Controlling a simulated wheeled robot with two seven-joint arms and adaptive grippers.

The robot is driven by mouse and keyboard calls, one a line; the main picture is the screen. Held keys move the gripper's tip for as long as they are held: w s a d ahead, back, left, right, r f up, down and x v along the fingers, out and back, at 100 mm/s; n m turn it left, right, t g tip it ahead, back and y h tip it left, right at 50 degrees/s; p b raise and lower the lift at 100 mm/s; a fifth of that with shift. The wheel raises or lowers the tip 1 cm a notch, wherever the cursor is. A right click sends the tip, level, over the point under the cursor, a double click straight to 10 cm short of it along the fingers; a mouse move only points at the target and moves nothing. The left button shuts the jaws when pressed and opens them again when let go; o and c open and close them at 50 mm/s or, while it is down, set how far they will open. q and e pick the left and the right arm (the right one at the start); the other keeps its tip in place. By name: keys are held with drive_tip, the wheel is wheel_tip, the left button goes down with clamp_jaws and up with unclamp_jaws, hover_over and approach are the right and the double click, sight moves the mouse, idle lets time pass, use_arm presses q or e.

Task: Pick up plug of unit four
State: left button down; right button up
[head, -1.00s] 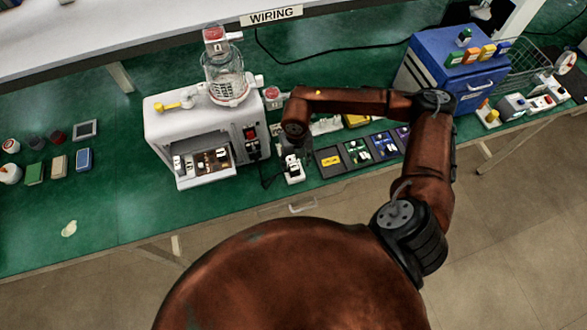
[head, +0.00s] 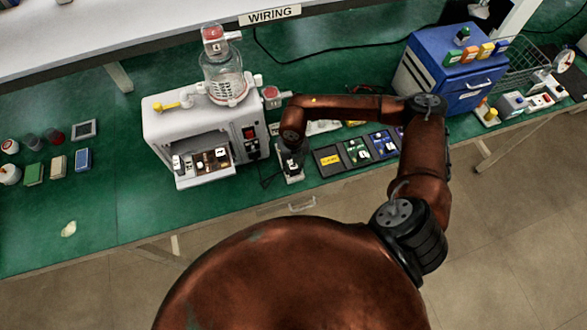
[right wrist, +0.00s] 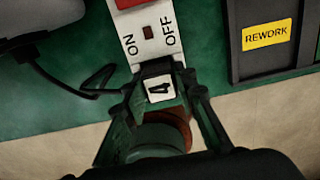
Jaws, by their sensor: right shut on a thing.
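The plug of unit four (right wrist: 159,88), a small block with a white face marked "4", is between the fingers of my right gripper (right wrist: 155,105) in the right wrist view. The gripper is shut on it. The plug is at the end of a white socket strip (right wrist: 153,42) with ON and OFF marks and a red part. I cannot tell whether it is still seated there. A dark cord (right wrist: 60,82) runs left from the plug. In the head view, my right gripper (head: 291,166) is over the strip, just right of the white pump machine (head: 165,125). My left gripper is not in view.
A dark tray (head: 328,174) with a yellow REWORK label lies right of the strip, followed by other compartments. A blue cabinet (head: 425,70) stands farther right. The pump machine is close on the left. The green bench's front edge is near the gripper.

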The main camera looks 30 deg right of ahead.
drive_tip(key=shift+c, duration=1.4)
